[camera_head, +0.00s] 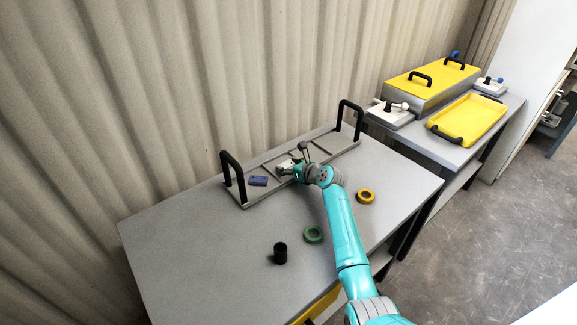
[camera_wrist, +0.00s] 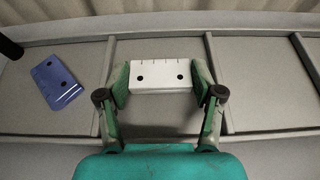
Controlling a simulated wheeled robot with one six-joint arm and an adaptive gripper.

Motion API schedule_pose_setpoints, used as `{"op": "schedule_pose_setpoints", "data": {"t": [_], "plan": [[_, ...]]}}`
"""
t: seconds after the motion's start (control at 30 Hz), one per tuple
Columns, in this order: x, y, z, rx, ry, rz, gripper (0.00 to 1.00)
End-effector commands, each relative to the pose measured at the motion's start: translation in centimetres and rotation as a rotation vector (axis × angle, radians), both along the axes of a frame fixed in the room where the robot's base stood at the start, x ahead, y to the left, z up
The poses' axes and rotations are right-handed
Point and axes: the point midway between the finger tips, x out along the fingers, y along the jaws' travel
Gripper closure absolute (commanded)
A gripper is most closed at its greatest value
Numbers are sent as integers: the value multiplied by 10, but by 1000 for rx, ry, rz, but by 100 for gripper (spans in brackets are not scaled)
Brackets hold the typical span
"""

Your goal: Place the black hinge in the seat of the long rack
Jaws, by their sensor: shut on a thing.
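The long rack (camera_head: 247,202) is a grey frame with crossbars and a tall black handle at each end. My gripper (camera_head: 288,168) is over its middle-left part. In the wrist view my gripper (camera_wrist: 160,84) is shut on a white plate (camera_wrist: 160,76) with two dark holes, held by its two short ends. The plate shows within a compartment between two crossbars (camera_wrist: 107,85); I cannot tell whether it touches the rack. I see no black hinge.
On the grey table (camera_head: 180,240) in front of the rack are a black cylinder (camera_head: 280,253), a green ring (camera_head: 313,235) and a yellow ring (camera_head: 366,196). A second table at the right holds a yellow-lidded tank (camera_head: 432,82) and a yellow tray (camera_head: 467,119). The table's left part is clear.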

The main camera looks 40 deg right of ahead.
Motion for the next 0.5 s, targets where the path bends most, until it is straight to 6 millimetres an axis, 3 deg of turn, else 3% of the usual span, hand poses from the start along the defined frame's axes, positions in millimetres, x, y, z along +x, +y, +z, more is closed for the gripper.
{"op": "schedule_pose_setpoints", "data": {"t": [0.33,0.37,0.43,0.5], "plan": [[0,0,-1,-1,-3,0,82],[0,0,-2,-1,-2,0,26],[0,0,-2,-1,-2,0,9],[0,0,-2,-1,-1,0,9]]}}
